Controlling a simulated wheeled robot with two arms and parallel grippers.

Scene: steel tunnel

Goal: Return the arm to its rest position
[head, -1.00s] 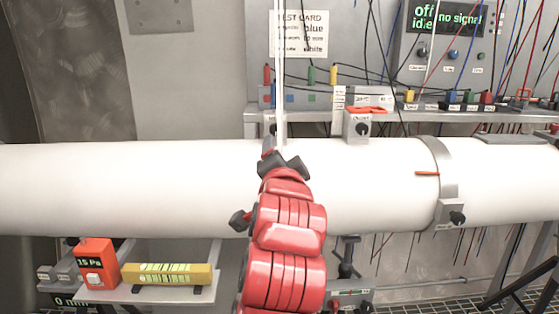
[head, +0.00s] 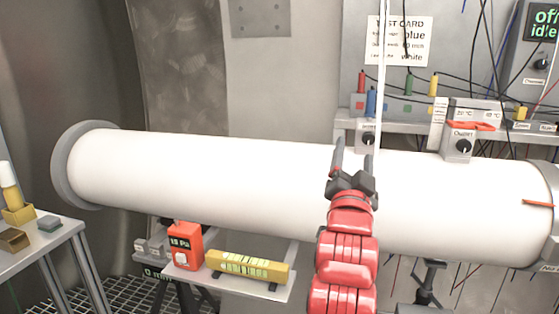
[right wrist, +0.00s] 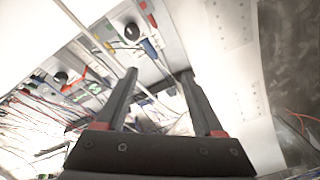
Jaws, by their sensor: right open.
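My right arm is red and reaches up from the bottom of the head view, in front of the white pipe (head: 230,185). Its gripper (head: 352,150) is dark grey, with its fingers pointing up near the pipe's upper edge. In the right wrist view the two black fingers of the right gripper (right wrist: 158,85) stand well apart. I see nothing held between them. A thin white rod (head: 382,75) runs upright just beyond the fingers in the head view; whether they touch it I cannot tell. My left gripper is in neither view.
A shelf under the pipe bears a red meter (head: 186,246) and a yellow level (head: 247,267). The back panel holds a test card (head: 398,40), coloured plugs and hanging cables.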

